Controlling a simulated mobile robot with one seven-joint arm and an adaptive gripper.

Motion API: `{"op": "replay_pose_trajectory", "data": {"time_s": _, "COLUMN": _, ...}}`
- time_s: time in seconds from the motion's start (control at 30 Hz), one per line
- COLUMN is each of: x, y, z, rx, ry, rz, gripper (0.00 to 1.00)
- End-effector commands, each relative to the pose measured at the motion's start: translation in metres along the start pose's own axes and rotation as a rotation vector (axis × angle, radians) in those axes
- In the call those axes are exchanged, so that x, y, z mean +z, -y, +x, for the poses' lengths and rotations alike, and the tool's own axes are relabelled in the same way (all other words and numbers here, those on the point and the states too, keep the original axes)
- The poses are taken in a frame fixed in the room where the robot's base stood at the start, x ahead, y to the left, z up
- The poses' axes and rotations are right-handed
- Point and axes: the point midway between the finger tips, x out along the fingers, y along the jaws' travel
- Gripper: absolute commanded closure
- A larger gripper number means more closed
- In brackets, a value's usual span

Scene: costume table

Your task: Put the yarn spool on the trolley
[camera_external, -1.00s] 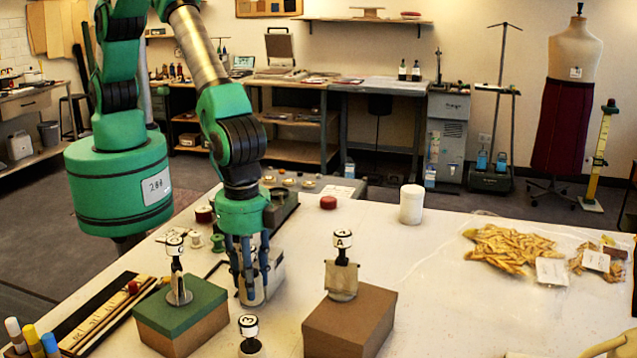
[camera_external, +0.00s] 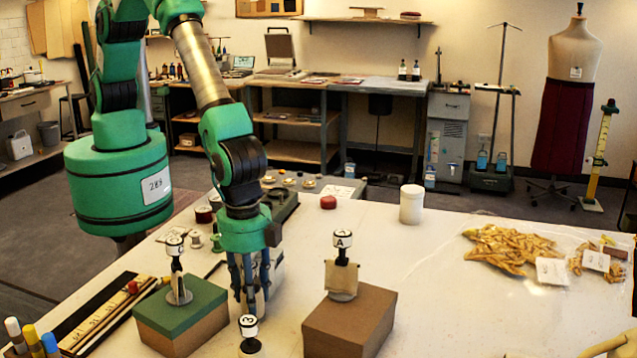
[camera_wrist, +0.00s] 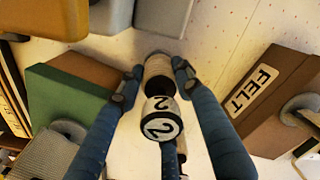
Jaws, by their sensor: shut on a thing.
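My gripper (camera_external: 250,302) points down at the table between the green-topped box and the brown box. In the wrist view its fingers (camera_wrist: 157,78) are closed around an upright piece marked 2 (camera_wrist: 162,126), with a dark-and-white cap above a pale cylindrical body. I cannot tell whether this piece is the yarn spool. Small spools stand left of my gripper: a dark red one (camera_external: 204,215) and a pale one (camera_external: 195,240). No trolley is clear on the table; a dark wheeled stand with blue bottles (camera_external: 489,182) is on the floor at the back.
Grey blocks (camera_wrist: 165,15) lie close by.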

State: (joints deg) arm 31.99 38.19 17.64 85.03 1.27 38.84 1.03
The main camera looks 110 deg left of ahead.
Motion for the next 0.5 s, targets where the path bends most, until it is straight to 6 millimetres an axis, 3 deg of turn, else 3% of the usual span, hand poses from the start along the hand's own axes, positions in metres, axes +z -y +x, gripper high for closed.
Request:
{"op": "replay_pose_trajectory", "data": {"time_s": 0.17, "x": -0.0002, "y": -0.0001, "z": 0.0030, "rx": 0.000, "ry": 0.000, "rz": 0.000, "gripper": 1.00}}
{"op": "replay_pose_trajectory", "data": {"time_s": 0.2, "x": 0.0001, "y": -0.0001, "z": 0.0033, "rx": 0.000, "ry": 0.000, "rz": 0.000, "gripper": 0.61}}
{"op": "replay_pose_trajectory", "data": {"time_s": 0.27, "x": 0.0002, "y": -0.0001, "z": 0.0029, "rx": 0.000, "ry": 0.000, "rz": 0.000, "gripper": 0.49}}
{"op": "replay_pose_trajectory", "data": {"time_s": 0.5, "x": 0.0002, "y": 0.0000, "z": 0.0027, "rx": 0.000, "ry": 0.000, "rz": 0.000, "gripper": 0.46}}
